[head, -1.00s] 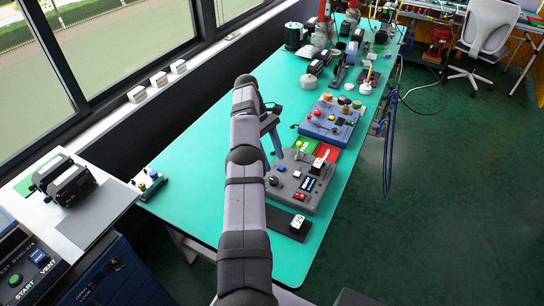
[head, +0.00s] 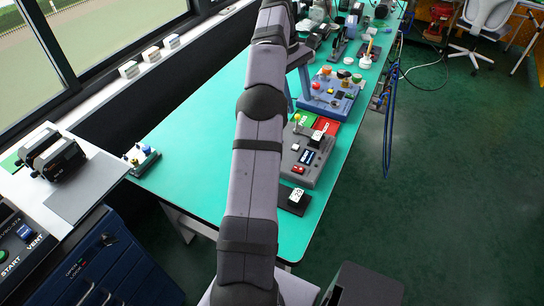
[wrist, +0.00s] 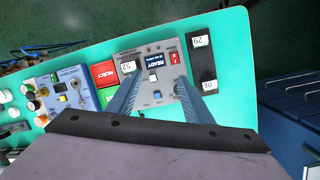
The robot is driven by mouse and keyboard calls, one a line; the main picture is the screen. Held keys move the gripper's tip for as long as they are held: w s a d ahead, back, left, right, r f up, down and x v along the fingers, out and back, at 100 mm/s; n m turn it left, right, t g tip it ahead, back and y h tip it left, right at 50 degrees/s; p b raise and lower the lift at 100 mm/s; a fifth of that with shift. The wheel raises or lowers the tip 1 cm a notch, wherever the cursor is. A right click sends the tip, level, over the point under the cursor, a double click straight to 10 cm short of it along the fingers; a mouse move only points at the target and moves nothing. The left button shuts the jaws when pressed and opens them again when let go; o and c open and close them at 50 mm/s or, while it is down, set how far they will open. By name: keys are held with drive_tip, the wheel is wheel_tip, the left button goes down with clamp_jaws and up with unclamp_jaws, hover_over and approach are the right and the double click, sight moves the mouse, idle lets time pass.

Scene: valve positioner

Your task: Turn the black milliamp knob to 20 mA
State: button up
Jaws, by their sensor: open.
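The grey control box (head: 320,168) stands on the green bench to the right of my arm in the head view. It also shows in the wrist view (wrist: 167,88), with a blue READY display (wrist: 157,60) and a red switch (wrist: 174,58). The black milliamp knob cannot be made out; my arm covers the box's left part in the head view, and the right finger covers some of it in the wrist view. My gripper (wrist: 158,82) is open, its two blue fingers apart over the box, with nothing seen held between them.
A blue panel (head: 325,103) with colored knobs stands beyond the grey box. Green and red pads (head: 327,126) lie between them. A black strip (wrist: 203,66) with white number tags lies beside the box. The bench's left part is mostly clear.

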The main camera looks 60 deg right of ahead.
drive_tip(key=w+a+f+m+t+b, duration=0.25)
drive_tip(key=a+f+t, duration=0.25)
drive_tip(key=a+f, duration=0.85)
drive_tip(key=shift+w+d+f+m+t+h+p, duration=0.15)
drive_tip(key=shift+w+d+f+m+h+p, duration=0.4)
drive_tip(key=shift+d+f, duration=1.1)
drive_tip(key=shift+w+d+f+m+t+h+p, duration=0.2)
drive_tip(key=shift+w+d+f+m+h, duration=0.4)
drive_tip(key=shift+d+f, duration=1)
drive_tip(key=shift+w+d+f+m+t+h+p, duration=0.2)
drive_tip(key=shift+w+d+f+h+p, duration=0.45)
drive_tip(key=shift+d+f, duration=1)
drive_tip(key=shift+w+d+r, duration=0.1)
drive_tip(key=shift+d+r, duration=0.1)
drive_tip(key=shift+r, duration=0.05)
drive_tip(key=c, duration=1.1)
drive_tip(key=shift+o, duration=0.2)
drive_tip(key=shift+r, duration=0.1)
